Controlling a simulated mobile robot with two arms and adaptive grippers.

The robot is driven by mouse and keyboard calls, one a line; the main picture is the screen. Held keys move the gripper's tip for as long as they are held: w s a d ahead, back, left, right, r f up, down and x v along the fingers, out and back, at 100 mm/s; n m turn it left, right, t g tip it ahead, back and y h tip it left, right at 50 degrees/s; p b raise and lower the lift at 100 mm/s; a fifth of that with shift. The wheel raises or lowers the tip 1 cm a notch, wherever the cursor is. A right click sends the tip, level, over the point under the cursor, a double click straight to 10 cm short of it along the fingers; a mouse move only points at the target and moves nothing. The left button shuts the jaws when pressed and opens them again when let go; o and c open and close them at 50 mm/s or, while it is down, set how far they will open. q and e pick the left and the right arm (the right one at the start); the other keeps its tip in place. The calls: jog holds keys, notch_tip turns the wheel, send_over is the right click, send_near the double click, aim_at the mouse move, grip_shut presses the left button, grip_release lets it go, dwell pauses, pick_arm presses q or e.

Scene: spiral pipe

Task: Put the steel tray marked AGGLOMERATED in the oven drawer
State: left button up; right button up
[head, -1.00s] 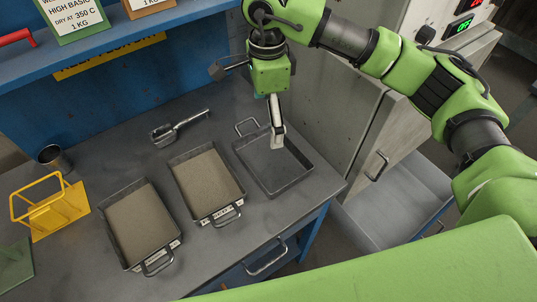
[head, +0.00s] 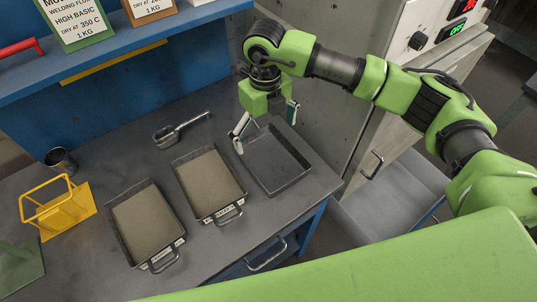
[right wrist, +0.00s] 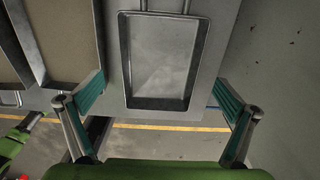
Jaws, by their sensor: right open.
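Three steel trays lie on the grey bench. The left tray (head: 122,235) and the middle tray (head: 187,185) hold grey-tan granules and carry front labels too small to read. The right tray (head: 305,174) looks empty; it also shows in the right wrist view (right wrist: 160,103). My right gripper (head: 265,127) is open and empty above the back of the right tray, with its fingers spread. In the right wrist view my right gripper (right wrist: 158,95) has one finger on each side of that tray. The oven drawer (head: 395,195) appears pulled out right of the bench. My left gripper is not visible.
A scoop (head: 180,130) lies behind the trays. A metal cup (head: 60,160) and a yellow rack (head: 60,208) stand at the left. A blue shelf (head: 120,50) overhangs the back. The oven cabinet (head: 410,45) stands at the right, with a handle (head: 372,165).

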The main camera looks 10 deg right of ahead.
aim_at(266, 157)
notch_tip(266, 157, down, 2)
jog(key=shift+f+p, duration=0.55)
jog(key=shift+p, duration=0.05)
notch_tip(266, 157, down, 4)
jog(key=shift+w+r+p, duration=0.15)
jog(key=shift+p, duration=0.65)
jog(key=shift+f, duration=0.35)
jog(key=c, duration=1)
